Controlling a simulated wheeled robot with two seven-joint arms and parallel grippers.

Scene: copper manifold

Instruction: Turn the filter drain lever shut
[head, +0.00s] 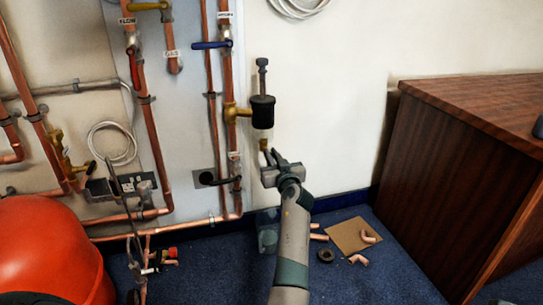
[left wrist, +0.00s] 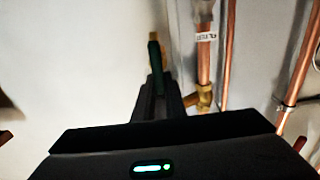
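The black filter body (head: 263,111) is mounted on a copper pipe at the wall. Its brass drain fitting (head: 263,145) shows below it. My left gripper (head: 271,158) is just beneath this fitting, reaching up from the floor side. In the left wrist view the drain lever (left wrist: 154,55), a dark green sleeve with a brass tip, rises from between my narrowly closed fingertips (left wrist: 155,82). The fingers appear shut on it; the contact itself is dark and partly hidden. My right gripper is not in view.
Copper pipes (head: 150,150) with a red-handled lever (head: 134,70) and a blue-handled lever (head: 211,45) run left of the filter. A red tank (head: 45,255) is at lower left. A wooden desk (head: 470,160) stands right. Pipe offcuts and a cardboard sheet (head: 345,238) lie on the carpet.

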